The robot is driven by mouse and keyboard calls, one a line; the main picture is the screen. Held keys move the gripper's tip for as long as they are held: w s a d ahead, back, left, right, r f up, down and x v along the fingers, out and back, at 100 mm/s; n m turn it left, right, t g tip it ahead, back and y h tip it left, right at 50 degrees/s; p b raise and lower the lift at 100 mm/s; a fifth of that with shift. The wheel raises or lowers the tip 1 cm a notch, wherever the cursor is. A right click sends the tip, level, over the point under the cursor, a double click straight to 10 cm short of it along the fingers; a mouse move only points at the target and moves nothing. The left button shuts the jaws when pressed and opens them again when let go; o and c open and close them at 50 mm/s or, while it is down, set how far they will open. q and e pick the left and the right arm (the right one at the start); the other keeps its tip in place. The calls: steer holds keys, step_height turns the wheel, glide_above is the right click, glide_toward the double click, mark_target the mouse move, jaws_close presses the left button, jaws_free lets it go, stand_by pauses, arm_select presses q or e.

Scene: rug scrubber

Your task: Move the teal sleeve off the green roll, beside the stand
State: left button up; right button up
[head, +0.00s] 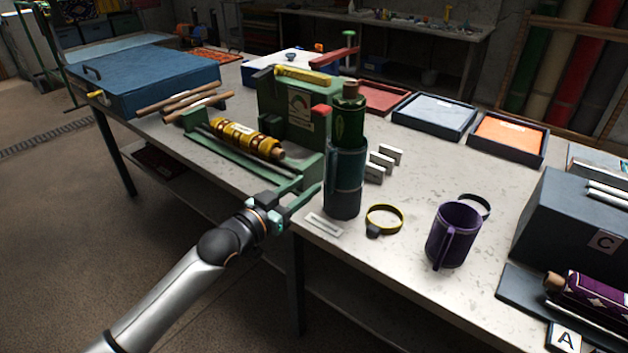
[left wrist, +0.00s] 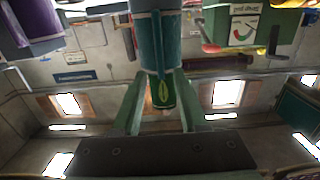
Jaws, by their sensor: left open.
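The green roll (head: 347,122) stands upright near the table's front edge, with a brown core end at its top. The teal sleeve (head: 344,180) is around its lower part and hides it there. In the left wrist view the teal sleeve (left wrist: 160,40) is at the top middle, with the green roll (left wrist: 163,94) below it. My left gripper (head: 302,192) is open and empty at the table edge, just left of the sleeve; its fingers (left wrist: 158,84) point toward the sleeve. I cannot tell which object is the stand. My right gripper is not in view.
A green machine (head: 290,110) and a yellow patterned roll (head: 240,139) are behind left. A yellow ring (head: 384,218), a purple mug-like sleeve (head: 453,235) and grey brackets (head: 380,165) are to the right. A pale label plate (head: 324,224) lies at the front edge. Trays (head: 436,115) stand behind.

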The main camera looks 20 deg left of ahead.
mark_target(329, 169)
arm_select(q)
steer(key=b+x, duration=0.2)
steer(key=x, duration=0.4)
steer(key=shift+w+d, duration=0.1)
steer(key=shift+b+x, duration=0.45)
steer(key=shift+x, duration=0.45)
steer(key=shift+w+f, duration=0.1)
steer(key=shift+w, duration=0.05)
jaws_close()
stand_by(0.7)
